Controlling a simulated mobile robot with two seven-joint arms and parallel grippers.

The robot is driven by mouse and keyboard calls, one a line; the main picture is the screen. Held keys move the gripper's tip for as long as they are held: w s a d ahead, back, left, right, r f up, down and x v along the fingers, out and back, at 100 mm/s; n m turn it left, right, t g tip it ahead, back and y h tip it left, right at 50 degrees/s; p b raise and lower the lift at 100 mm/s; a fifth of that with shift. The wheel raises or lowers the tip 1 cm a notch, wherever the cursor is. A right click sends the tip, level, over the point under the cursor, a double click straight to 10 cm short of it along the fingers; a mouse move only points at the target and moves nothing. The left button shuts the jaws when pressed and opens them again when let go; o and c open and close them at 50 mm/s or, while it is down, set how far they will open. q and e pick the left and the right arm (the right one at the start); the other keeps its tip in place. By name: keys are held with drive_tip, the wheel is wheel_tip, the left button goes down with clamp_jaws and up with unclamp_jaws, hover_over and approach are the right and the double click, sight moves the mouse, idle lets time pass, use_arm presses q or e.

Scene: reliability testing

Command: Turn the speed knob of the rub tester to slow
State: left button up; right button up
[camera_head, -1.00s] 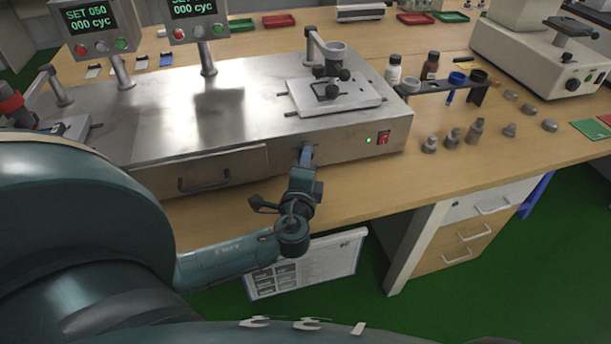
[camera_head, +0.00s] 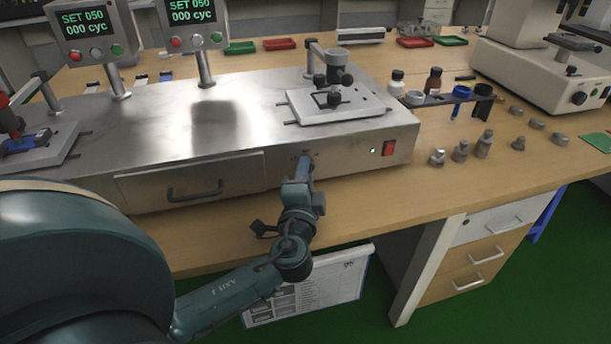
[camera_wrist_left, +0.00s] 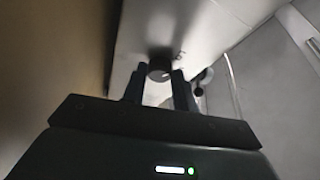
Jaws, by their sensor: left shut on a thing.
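The rub tester (camera_head: 240,120) is a long metal-topped machine on the bench. My left gripper (camera_head: 305,167) is at its front panel, between the drawer and the red switch, pointing into the panel. In the left wrist view, the dark round speed knob (camera_wrist_left: 160,67) sits between the two fingers of the left gripper (camera_wrist_left: 160,84), which is shut on it. Small dark marks show on the panel beside the knob, too blurred to read. The knob's setting cannot be told; in the head view the gripper hides the knob. My right gripper is not in view.
A drawer with a handle (camera_head: 195,190) is left of my gripper. The red switch (camera_head: 388,148) and a lit green lamp are to its right. Two displays (camera_head: 95,30) read SET 050, 000 cyc. Bottles and several metal weights (camera_head: 460,150) stand to the right.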

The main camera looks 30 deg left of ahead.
use_arm(q)
drive_tip(key=o, duration=1)
drive_tip(key=shift+c, duration=0.2)
drive_tip(key=b+v, duration=0.1)
drive_tip(key=v, duration=1.2)
drive_tip(key=shift+d, duration=0.1)
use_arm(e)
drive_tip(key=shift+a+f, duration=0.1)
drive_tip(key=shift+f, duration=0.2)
use_arm(q)
drive_tip(key=shift+s, duration=0.1)
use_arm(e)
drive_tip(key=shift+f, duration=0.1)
